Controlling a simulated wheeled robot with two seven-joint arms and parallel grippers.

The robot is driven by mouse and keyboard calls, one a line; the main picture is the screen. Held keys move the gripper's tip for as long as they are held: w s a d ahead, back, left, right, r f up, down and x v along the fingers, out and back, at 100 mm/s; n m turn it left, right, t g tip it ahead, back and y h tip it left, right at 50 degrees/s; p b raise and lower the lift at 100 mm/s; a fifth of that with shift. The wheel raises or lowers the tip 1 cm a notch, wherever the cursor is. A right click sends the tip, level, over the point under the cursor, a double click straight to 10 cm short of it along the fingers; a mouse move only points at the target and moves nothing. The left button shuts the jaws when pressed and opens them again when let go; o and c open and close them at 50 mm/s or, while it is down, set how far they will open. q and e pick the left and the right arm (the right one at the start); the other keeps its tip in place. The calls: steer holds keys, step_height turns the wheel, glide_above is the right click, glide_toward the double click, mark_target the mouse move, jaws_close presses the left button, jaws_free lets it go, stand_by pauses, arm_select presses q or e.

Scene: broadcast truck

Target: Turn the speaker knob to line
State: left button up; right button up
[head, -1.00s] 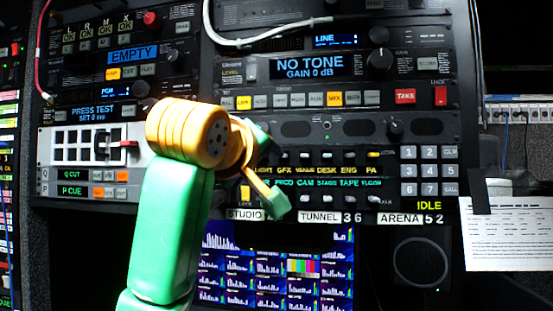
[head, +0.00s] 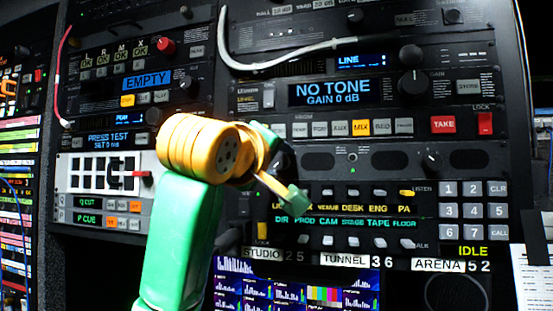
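A small dark knob (head: 430,160) sits at the right of the panel with the oval speaker grilles (head: 393,160). A short light mark shows near its top; its exact setting is too small to read. My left gripper (head: 291,190) is in front of the rack, left of and lower than this knob and apart from it in the picture. One yellow finger with a green tip shows over the left of the key rows. The rest of the gripper is dark or hidden behind my yellow wrist, so its opening is unclear. My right gripper is out of view.
A display reading LINE (head: 361,60) has a large black knob (head: 411,56) beside it. Below, a NO TONE display (head: 337,90) has another knob (head: 413,83). A white cable (head: 280,66) loops across the upper rack. A keypad (head: 469,209) lies at right.

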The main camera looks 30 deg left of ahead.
arm_select(q)
steer(key=shift+s, duration=0.1)
jaws_close()
